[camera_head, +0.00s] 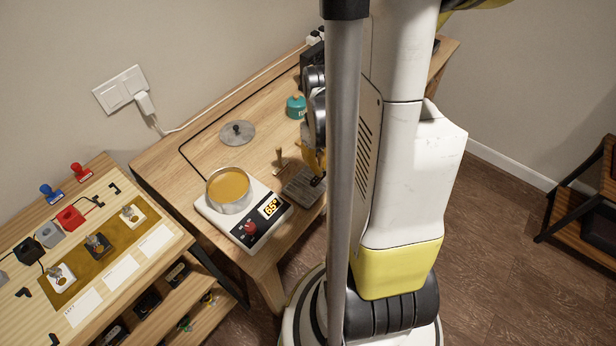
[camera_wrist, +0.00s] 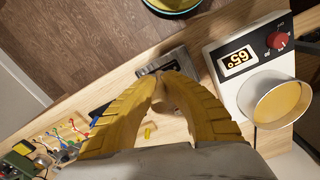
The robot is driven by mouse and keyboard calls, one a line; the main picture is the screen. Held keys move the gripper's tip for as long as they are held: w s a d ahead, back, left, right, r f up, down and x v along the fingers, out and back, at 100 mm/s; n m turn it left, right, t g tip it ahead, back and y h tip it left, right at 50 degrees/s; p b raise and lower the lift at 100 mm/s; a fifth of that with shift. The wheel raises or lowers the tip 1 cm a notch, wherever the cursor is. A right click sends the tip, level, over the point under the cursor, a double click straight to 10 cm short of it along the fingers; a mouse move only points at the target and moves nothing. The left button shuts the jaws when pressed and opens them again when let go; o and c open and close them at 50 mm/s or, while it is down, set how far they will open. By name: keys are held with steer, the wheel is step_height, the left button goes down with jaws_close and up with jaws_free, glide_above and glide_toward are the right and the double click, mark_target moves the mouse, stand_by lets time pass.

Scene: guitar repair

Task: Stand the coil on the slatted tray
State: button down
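The slatted tray (camera_head: 298,187) is a small grey metal piece near the front edge of the wooden bench, right of the scale. It also shows in the wrist view (camera_wrist: 176,60), just beyond my fingertips. My yellow gripper (camera_head: 317,172) points down over the tray's right side. In the wrist view its two fingertips (camera_wrist: 165,80) are close together. A small dark piece (camera_head: 318,181) shows at the fingertips, at the tray; it may be the coil. I cannot tell whether the fingers grip it or whether it touches the tray. My arm and column hide part of this area.
A wooden peg (camera_head: 280,160), a grey disc (camera_head: 237,132) and a teal pot (camera_head: 296,106) stand farther back. The bench's front edge is close to the tray.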

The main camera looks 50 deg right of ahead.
steer(key=w+f, duration=0.2)
steer(key=w+b, duration=0.1)
steer(key=w, duration=0.1)
steer(key=shift+w+a+f, duration=0.1)
steer(key=shift+a+f, duration=0.05)
steer(key=shift+f, duration=0.25)
steer(key=shift+f+b, duration=1.05)
steer(key=shift+f, duration=0.75)
steer(key=shift+f, duration=0.1)
steer(key=shift+f+b, duration=0.2)
steer(key=shift+b, duration=0.1)
steer(key=c, duration=1.6)
jaws_free()
steer(key=shift+r, duration=0.1)
steer(key=shift+r, duration=0.1)
